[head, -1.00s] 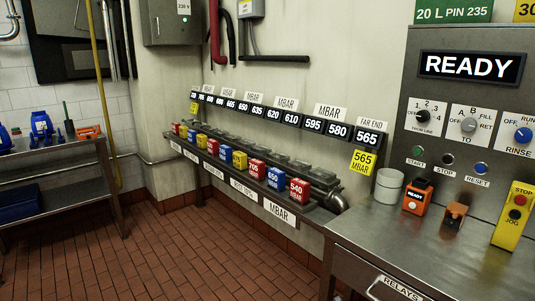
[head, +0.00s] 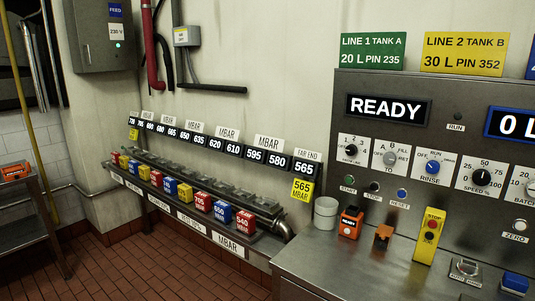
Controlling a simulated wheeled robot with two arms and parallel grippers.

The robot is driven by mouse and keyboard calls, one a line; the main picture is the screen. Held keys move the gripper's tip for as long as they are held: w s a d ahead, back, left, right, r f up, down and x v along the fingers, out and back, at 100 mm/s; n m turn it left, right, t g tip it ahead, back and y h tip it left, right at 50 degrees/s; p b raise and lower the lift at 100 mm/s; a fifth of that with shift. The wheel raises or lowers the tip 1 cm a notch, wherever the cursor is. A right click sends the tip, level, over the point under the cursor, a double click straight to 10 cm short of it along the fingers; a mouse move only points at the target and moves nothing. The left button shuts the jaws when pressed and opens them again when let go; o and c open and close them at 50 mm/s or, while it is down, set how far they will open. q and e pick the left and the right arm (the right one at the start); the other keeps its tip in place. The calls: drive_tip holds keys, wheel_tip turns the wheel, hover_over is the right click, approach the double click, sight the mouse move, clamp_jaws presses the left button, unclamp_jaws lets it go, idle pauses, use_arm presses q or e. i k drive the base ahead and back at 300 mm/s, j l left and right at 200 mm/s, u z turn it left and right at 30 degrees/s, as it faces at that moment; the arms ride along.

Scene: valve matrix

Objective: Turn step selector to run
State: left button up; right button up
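On the steel control panel (head: 440,130) at the right, a blue rotary knob (head: 433,167) has marks that seem to read OFF and RUN, with RINSE below it. Its pointer direction is too small to tell surely. I cannot read the word "step" at any knob. To its left are a grey knob (head: 390,158) labelled TO and a black knob (head: 351,150) numbered around its dial. To its right is a black SPEED knob (head: 481,177). The panel's display (head: 387,108) reads READY. Neither of my grippers is in view.
A steel counter (head: 340,262) lies in front of the panel, holding a white cylinder (head: 326,213), an orange device (head: 350,222) and a yellow stop pendant (head: 429,236). A valve row (head: 200,195) with coloured blocks runs along the left wall. The brick floor (head: 130,265) is open at lower left.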

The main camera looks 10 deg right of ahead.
sight(432, 166)
drive_tip(key=z, duration=2)
